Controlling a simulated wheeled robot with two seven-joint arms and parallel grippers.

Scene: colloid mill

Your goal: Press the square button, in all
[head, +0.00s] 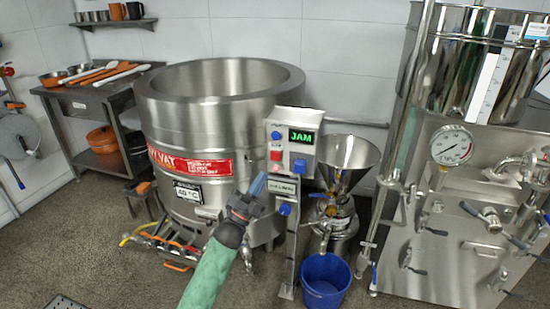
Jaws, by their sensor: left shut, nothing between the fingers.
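A grey control box (292,122) on a post carries a green lit display reading "JAM" (301,137). On its face are a round blue button (276,135), a red button (276,155) that looks square, and a blue, roughly square part (299,166). A small red light shows below the red button. My left gripper (258,184) is shut and empty, pointing up just below and left of the box's buttons. It overlaps the edge of the label plate below them; whether it touches anything I cannot tell. My right gripper is not in view.
A large steel vat (215,115) stands behind left. A steel funnel (347,160) on the mill is to the right, with a blue bucket (325,280) below. A steel machine with a gauge (452,146) and valves fills the right. A tool table (95,95) stands far left.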

